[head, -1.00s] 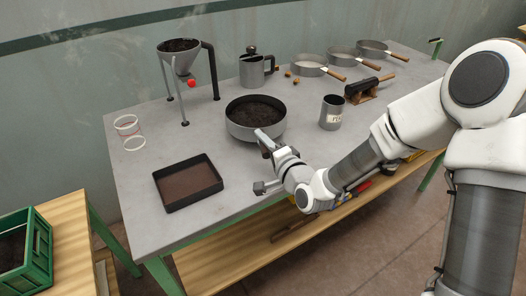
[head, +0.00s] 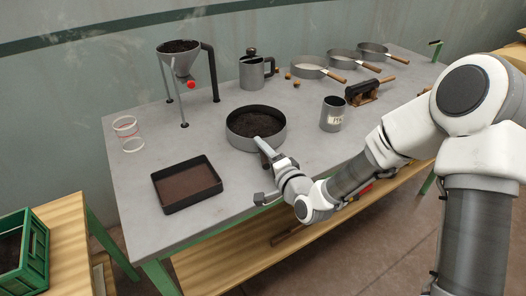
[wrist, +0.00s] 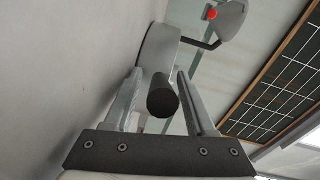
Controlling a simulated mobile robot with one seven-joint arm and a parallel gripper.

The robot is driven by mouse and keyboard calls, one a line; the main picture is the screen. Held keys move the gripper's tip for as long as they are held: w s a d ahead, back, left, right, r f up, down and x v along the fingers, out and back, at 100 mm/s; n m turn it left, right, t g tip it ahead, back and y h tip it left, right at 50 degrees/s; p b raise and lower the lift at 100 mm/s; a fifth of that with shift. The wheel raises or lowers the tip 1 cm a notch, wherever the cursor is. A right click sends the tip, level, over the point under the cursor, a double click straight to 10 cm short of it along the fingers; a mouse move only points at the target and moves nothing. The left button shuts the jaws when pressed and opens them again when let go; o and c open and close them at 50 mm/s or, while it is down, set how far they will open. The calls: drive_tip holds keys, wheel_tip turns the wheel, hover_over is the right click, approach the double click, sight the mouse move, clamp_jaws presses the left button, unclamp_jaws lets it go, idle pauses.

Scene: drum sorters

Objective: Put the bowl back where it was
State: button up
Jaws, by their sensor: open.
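The bowl (head: 240,139) is a round grey pan filled with dark soil, in the middle of the grey table near its front half. It looks upright and resting on the table. Its black handle (wrist: 163,98) points toward me. My gripper (head: 267,154) is at the handle on the bowl's near side. In the wrist view my gripper (wrist: 159,80) is open, with one finger on each side of the handle and gaps visible between. Part of the bowl's wall (wrist: 158,48) shows beyond the fingers. The bowl's underside is hidden.
A black tray (head: 166,203) lies left of the bowl. A funnel on a stand (head: 180,62) with a red ball (head: 191,85) is behind left. A grey mug (head: 332,115) stands to the right. A pitcher (head: 252,72) and several pans (head: 309,68) stand at the back.

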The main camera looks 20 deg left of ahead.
drive_tip(key=shift+r, duration=0.1)
drive_tip(key=shift+s+d+r, duration=0.1)
drive_tip(key=p+v, duration=0.1)
drive_tip(key=v, duration=0.8)
drive_tip(key=shift+p, duration=0.35)
drive_tip(key=shift+s+d+r+p, duration=0.15)
drive_tip(key=shift+r+p, duration=0.15)
drive_tip(key=shift+p, duration=0.45)
drive_tip(key=d+p, duration=0.1)
drive_tip(key=p, duration=0.2)
drive_tip(key=shift+s, duration=0.4)
drive_tip(key=shift+s+d+f+p, duration=0.15)
drive_tip(key=shift+s+d+p, duration=0.2)
drive_tip(key=shift+p, duration=0.45)
drive_tip(key=shift+s, duration=0.1)
